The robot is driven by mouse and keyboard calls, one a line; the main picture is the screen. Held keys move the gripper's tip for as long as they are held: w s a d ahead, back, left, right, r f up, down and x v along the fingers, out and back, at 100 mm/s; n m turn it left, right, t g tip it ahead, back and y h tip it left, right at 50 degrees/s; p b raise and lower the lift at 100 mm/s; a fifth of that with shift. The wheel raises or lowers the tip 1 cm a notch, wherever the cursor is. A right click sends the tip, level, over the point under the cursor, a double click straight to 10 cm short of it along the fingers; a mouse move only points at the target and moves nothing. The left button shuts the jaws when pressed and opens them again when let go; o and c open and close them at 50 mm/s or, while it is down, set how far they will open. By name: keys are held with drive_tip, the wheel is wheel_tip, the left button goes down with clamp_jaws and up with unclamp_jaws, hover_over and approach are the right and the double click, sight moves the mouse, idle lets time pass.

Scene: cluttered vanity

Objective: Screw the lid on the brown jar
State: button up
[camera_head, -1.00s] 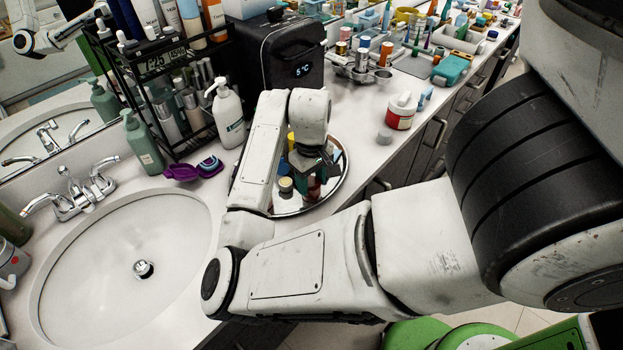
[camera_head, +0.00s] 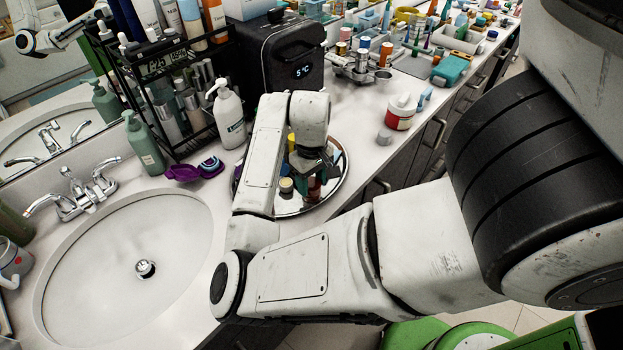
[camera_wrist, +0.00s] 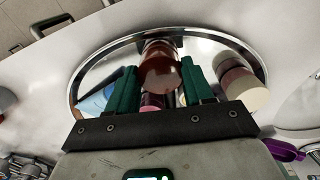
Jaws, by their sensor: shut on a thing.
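A reddish-brown jar (camera_wrist: 160,68) is between the two green fingers of my gripper (camera_wrist: 160,88) in the wrist view, over a round mirrored tray (camera_wrist: 84,68). My gripper is shut on it. In the head view, my gripper (camera_head: 311,166) is low over the tray (camera_head: 343,183), and the brown jar (camera_head: 313,188) shows partly under it. Whether a lid sits on the jar is not clear; the fingers and wrist hide part of it.
A white pump bottle (camera_head: 229,115) and black cooler (camera_head: 284,62) stand behind. A red jar with a white lid (camera_head: 401,112) and a small grey cap (camera_head: 384,138) are on the counter at right.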

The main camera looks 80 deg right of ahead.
idle(0.5)
drive_tip(key=shift+r+p, duration=0.3)
drive_tip(key=shift+p, duration=0.25)
drive_tip(key=o, duration=0.7)
drive_tip(key=c, duration=0.6)
drive_tip(key=shift+c, duration=0.2)
drive_tip(key=shift+f, duration=0.2)
drive_tip(key=m, duration=0.4)
drive_tip(key=shift+m, duration=0.3)
